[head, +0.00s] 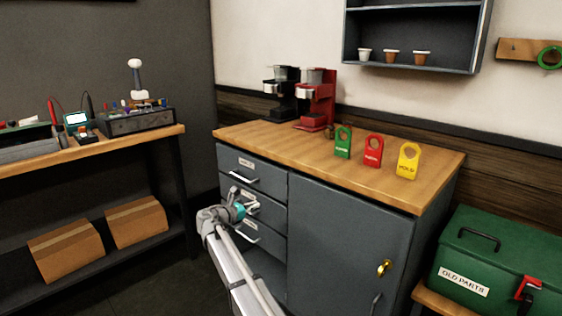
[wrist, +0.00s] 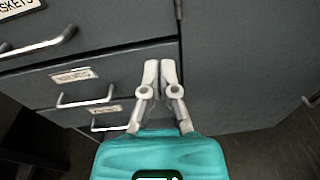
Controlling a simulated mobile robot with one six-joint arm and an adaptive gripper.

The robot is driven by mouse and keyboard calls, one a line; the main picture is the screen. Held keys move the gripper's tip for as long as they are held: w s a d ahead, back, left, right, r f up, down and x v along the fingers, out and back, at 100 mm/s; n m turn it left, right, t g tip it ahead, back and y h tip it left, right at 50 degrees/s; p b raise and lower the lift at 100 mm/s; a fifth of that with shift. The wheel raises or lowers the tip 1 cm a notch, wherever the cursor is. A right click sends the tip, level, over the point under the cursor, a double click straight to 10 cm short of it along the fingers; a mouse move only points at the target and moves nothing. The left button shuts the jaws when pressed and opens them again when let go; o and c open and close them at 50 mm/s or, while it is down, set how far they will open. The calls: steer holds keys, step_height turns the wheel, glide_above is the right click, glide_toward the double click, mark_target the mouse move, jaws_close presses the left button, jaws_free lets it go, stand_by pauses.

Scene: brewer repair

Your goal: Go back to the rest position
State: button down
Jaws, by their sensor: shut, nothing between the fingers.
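My gripper (wrist: 161,70) is shut and empty in the wrist view, its two pale fingers together in front of the grey cabinet. In the head view my gripper (head: 250,205) is in front of the cabinet's drawers and partly hides them. The wrist view shows the drawer handles (wrist: 86,97) to the left of the fingers. I cannot tell whether the fingers touch the cabinet front.
On the wooden countertop (head: 250,133) stand a black brewer (head: 282,92), a red brewer (head: 318,98) and green (head: 343,142), red (head: 373,150) and yellow (head: 408,160) tags. A green OLD PARTS box (head: 500,255) is at the right. A workbench (head: 150,140) is at the left.

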steer(key=s+d+f+m+g+y, duration=0.2)
steer(key=s+d+f+m+g, duration=0.35)
steer(key=d, duration=0.65)
steer(key=s+d+f+m+g+y, duration=0.2)
steer(key=s+d+f+m, duration=0.5)
steer(key=d, duration=0.4)
steer(key=s+d+f+m+g+y, duration=0.2)
steer(key=s+d+m+y, duration=0.2)
steer(key=s+m, duration=0.55)
steer(key=s+d+f+m+g+y, duration=0.2)
steer(key=s+d+m+g+y, duration=0.15)
steer(key=s, duration=1.05)
step_height(320, 180, up, 33)
steer(key=p, duration=3.3)
steer(key=shift+w+r+t+p, duration=0.15)
steer(key=shift+w+t+p, duration=0.15)
steer(key=shift+t+p, duration=0.1)
